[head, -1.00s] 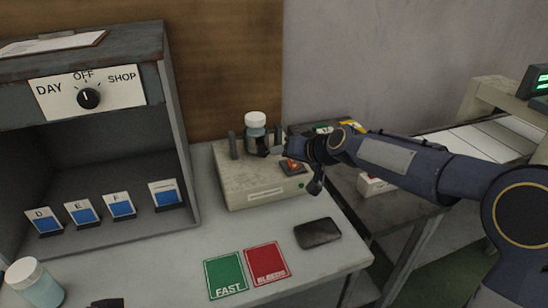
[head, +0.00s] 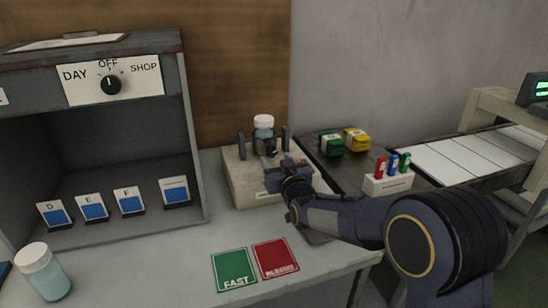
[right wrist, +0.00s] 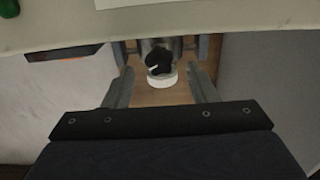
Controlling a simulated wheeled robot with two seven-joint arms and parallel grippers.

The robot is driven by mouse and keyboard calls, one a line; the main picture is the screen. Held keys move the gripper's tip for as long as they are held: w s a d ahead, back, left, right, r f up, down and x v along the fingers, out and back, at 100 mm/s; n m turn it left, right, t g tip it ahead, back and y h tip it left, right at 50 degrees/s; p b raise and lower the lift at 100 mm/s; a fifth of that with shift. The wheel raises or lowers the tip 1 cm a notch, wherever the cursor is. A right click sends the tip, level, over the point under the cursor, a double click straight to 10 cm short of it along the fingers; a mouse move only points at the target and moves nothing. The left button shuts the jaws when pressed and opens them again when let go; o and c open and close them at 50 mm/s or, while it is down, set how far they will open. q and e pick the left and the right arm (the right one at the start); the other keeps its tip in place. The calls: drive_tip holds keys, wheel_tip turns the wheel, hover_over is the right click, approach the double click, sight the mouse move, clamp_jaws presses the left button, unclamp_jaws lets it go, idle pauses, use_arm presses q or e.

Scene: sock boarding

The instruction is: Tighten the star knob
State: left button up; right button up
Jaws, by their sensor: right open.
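The black star knob (right wrist: 158,62) faces the camera in the right wrist view, with a pale mark on it. It sits in front of a white-capped bottle (head: 263,123) held between two grey posts on a beige machine (head: 240,181). In the head view the knob is small and partly hidden by my gripper. My right gripper (head: 272,160) is in front of the knob at the machine. In the right wrist view its two fingers (right wrist: 163,88) are spread, one on each side of the knob, with nothing between them touching. My left gripper is out of view.
A green card (head: 234,270) and a red card (head: 275,258) lie on the table in front. A shelf unit (head: 195,140) with a dial stands at left, a lidded jar (head: 44,272) near it. At right are a small marker box (head: 388,184) and green and yellow packs (head: 355,140).

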sight(271, 151)
drive_tip(key=shift+x, duration=1.45)
drive_tip(key=c, duration=1)
drive_tip(key=shift+d+f+m+b, duration=0.1)
drive_tip(key=shift+f+m+b, duration=0.1)
drive_tip(key=shift+m+b, duration=0.6)
drive_tip(key=m+b, duration=0.2)
drive_tip(key=shift+b, duration=0.3)
drive_tip(key=m+b, duration=0.3)
drive_tip(key=m, duration=0.1)
drive_tip(key=shift+m+b, duration=0.3)
drive_tip(key=m+b, duration=0.3)
drive_tip(key=m, duration=0.3)
drive_tip(key=shift+r, duration=0.1)
drive_tip(key=m+b, duration=0.2)
drive_tip(key=m, duration=0.3)
drive_tip(key=shift+r+m+b, duration=0.15)
drive_tip(key=shift+m+b, duration=0.15)
